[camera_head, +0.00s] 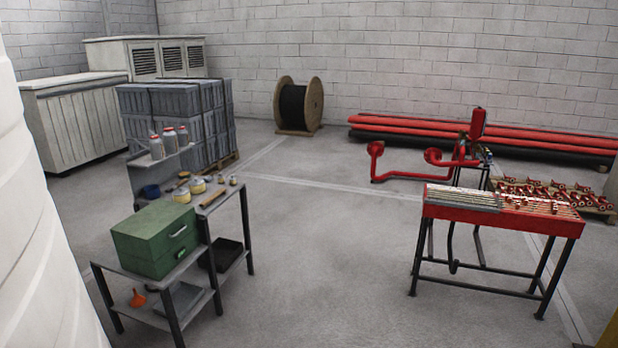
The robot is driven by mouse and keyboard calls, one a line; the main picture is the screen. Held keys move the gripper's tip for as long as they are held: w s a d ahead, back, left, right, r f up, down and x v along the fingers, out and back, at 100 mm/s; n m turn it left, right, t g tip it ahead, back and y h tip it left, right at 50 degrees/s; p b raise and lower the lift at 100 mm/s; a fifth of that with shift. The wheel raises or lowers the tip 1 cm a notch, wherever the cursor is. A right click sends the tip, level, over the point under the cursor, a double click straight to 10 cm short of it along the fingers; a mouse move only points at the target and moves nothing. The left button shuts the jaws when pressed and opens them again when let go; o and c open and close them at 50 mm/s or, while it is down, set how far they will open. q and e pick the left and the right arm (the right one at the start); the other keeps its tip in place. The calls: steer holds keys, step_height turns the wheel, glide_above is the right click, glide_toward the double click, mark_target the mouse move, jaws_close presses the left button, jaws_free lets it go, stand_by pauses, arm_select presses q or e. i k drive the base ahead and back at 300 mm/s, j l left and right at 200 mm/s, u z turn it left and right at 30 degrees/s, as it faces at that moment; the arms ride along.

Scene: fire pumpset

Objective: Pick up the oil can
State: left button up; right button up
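I cannot tell for sure which thing is the oil can. Small containers stand on the grey workbench (223,195) at the left. Three pale bottles with reddish caps are on its raised back shelf: a left bottle (157,149), a middle bottle (170,141) and a right bottle (183,137). Low round tins, such as a front tin (182,196) and a rear tin (197,186), sit on the top below them. A green metal box (155,240) stands on the bench's nearer, lower part. Neither of my grippers is in view.
An orange funnel (138,298) lies on the bench's lower shelf. A large white ribbed surface (30,230) fills the left edge. A red-topped table (500,213) stands at the right, with red pipework (410,177) behind it. The floor between bench and table is clear.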

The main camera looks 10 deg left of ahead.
mark_target(171, 145)
steer(key=i+u, duration=0.3)
steer(key=i, duration=0.45)
steer(key=i+l+u, duration=0.1)
steer(key=i+u, duration=0.2)
steer(key=i, duration=0.5)
steer(key=i+u, duration=0.2)
steer(key=i, duration=0.65)
steer(key=i+l+u, duration=0.1)
steer(key=i+u, duration=0.15)
steer(key=i, duration=0.65)
steer(key=i+u, duration=0.3)
steer(key=i, duration=0.3)
steer(key=i+l+u, duration=0.3)
steer(key=i, duration=0.3)
